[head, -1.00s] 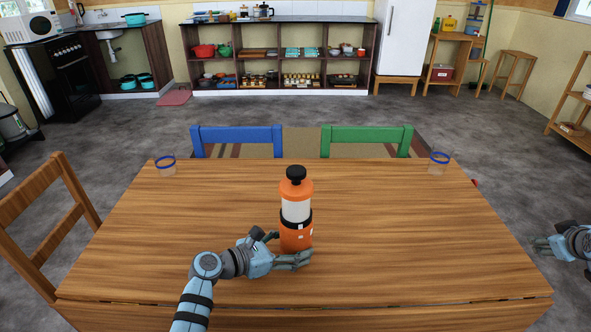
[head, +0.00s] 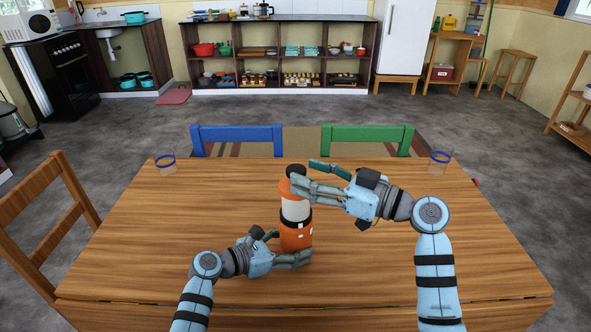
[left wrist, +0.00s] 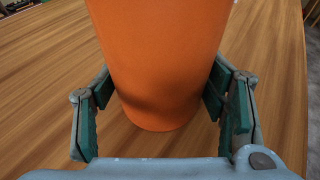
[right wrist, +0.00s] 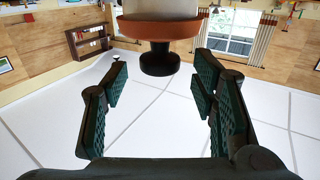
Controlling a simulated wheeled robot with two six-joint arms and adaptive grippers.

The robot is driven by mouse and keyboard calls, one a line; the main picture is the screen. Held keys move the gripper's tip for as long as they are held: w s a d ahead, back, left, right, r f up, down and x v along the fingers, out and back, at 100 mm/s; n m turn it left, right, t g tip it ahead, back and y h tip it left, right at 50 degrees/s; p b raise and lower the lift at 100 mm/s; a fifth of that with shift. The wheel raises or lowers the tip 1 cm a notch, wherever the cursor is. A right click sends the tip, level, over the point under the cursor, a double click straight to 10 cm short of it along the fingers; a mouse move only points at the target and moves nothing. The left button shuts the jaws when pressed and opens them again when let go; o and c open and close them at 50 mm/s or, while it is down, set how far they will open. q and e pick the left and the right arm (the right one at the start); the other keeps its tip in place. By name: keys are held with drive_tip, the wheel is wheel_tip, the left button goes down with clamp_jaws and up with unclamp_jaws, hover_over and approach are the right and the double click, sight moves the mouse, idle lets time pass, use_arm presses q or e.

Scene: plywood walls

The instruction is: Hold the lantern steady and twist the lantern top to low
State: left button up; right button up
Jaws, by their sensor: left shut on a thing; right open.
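The orange lantern (head: 296,236) stands upright on the wooden table, with a white middle section, a black band and a black knob (head: 296,170) on its orange top. My left gripper (head: 289,251) is shut around its lower orange body, which fills the left wrist view (left wrist: 160,70). My right gripper (head: 308,178) is open at the lantern's top, its fingers reaching in from the right. In the right wrist view the black knob (right wrist: 159,58) and orange top (right wrist: 158,27) appear upside down near the fingertips, between the open fingers (right wrist: 160,85).
The wooden table (head: 180,230) is mostly clear around the lantern.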

sight(296, 169)
drive_tip(key=x, duration=0.3)
drive_tip(key=shift+w+a, duration=0.2)
drive_tip(key=shift+a, duration=0.15)
drive_tip(key=shift+c, duration=0.6)
drive_tip(key=c, duration=1)
drive_tip(key=n+g+y, duration=0.1)
drive_tip(key=n+g, duration=0.1)
drive_tip(key=g, duration=0.1)
drive_tip(key=shift+y, duration=0.3)
drive_tip(key=shift+c, duration=0.2)
drive_tip(key=shift+n+g+y, duration=0.3)
drive_tip(key=shift+n+g, duration=1)
drive_tip(key=shift+g, duration=0.6)
drive_tip(key=o, duration=1.2)
drive_tip(key=shift+c, duration=0.2)
